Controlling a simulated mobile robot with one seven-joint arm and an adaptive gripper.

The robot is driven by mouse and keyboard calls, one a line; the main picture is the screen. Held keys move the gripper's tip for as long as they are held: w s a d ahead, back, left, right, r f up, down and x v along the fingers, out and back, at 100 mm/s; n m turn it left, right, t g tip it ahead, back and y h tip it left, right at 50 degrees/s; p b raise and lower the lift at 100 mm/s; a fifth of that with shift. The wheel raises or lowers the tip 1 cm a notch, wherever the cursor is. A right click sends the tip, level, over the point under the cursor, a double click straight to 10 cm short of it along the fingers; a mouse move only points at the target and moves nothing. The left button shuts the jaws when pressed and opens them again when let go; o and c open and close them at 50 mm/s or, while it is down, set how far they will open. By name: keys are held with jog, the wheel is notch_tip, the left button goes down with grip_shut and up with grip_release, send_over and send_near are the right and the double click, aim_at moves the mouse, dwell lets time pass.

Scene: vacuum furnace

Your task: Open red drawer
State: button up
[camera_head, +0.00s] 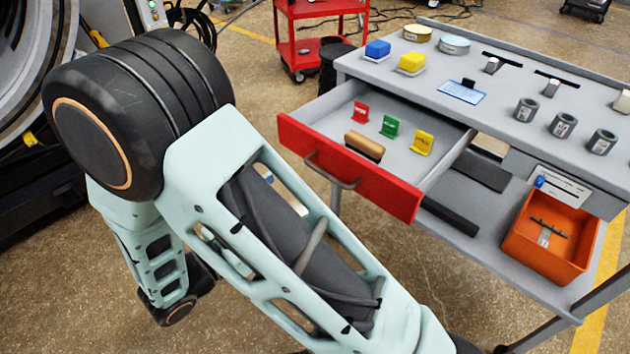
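The red drawer (390,190) hangs under the top of a grey workbench cart (570,90). It is pulled well out, so its grey inside shows. Its front carries a dark bar handle (330,172). Inside lie a red piece (360,112), a green piece (390,126), a yellow piece (422,142) and a wooden-looking bar (365,146). My arm fills the left and lower middle of the view, nearer the camera than the drawer. My gripper is not visible, and no fingers show at the handle.
An orange bin (550,236) sits on the cart's lower shelf. Blue and yellow blocks, round tins and dark cylinders stand on the cart top. A red tool cart (315,35) is behind. A large round machine is at left. Some floor is clear before the drawer.

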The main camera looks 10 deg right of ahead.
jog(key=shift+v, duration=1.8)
